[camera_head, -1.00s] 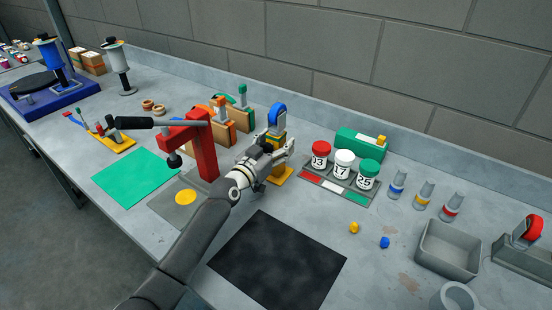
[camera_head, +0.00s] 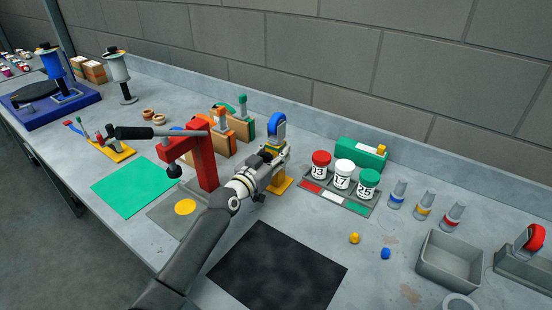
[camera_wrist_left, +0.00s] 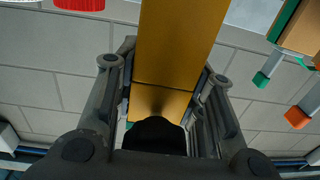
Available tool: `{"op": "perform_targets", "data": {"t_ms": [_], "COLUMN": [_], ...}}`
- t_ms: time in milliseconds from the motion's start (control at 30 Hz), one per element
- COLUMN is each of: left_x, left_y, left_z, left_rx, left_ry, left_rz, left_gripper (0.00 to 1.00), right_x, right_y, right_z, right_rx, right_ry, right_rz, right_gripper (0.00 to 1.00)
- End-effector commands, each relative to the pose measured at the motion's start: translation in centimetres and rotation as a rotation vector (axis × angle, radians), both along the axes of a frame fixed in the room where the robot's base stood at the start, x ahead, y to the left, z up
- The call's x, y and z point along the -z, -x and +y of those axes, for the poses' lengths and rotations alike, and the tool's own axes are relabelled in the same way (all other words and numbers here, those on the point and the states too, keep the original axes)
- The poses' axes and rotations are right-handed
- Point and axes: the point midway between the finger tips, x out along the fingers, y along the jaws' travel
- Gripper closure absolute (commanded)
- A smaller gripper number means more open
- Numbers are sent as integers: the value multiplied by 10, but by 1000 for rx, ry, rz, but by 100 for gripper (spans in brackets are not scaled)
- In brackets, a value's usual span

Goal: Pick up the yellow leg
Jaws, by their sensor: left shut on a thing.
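In the left wrist view the yellow leg (camera_wrist_left: 178,32) fills the space between my two fingers, one on each side. Its far end runs out of that picture. My right gripper is not in view.
The red stand (camera_head: 205,165) is close to the left of my arm. A rack with three lidded jars (camera_head: 343,173) stands just to the right. A black mat (camera_head: 278,268) lies in front. A grey bin (camera_head: 447,257) is at the right.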

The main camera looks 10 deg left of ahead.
Motion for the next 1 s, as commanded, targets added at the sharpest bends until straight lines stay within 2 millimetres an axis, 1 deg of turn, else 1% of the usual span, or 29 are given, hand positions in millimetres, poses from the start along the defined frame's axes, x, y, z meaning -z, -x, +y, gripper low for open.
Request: {"op": "perform_targets", "data": {"t_ms": [33, 200, 333, 467, 567, 700, 767, 1000], "left_x": [-6, -18, -35, -53, -69, -95, -97, -116], "left_y": [0, 0, 0, 13, 24, 42, 52, 86], "left_z": [0, 0, -1, -12, -20, -32, -40, -66], "left_rx": [-1, -1, 1, 3, 3, 1, 3, 2], "left_ry": [4, 2, 3, 6, 5, 7, 6, 6], "left_rz": [-8, -10, -12, -12, -12, -14, -10, -10], "left_gripper": [100, 100, 100, 100, 100, 100, 100, 100], "right_x": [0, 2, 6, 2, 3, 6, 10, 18], "right_y": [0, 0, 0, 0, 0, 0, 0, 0], "right_z": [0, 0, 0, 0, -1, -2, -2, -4], "right_rx": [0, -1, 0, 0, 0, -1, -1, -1], "right_ry": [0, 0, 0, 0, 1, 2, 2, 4], "right_rz": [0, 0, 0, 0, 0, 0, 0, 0], "right_gripper": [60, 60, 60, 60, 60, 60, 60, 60]}}
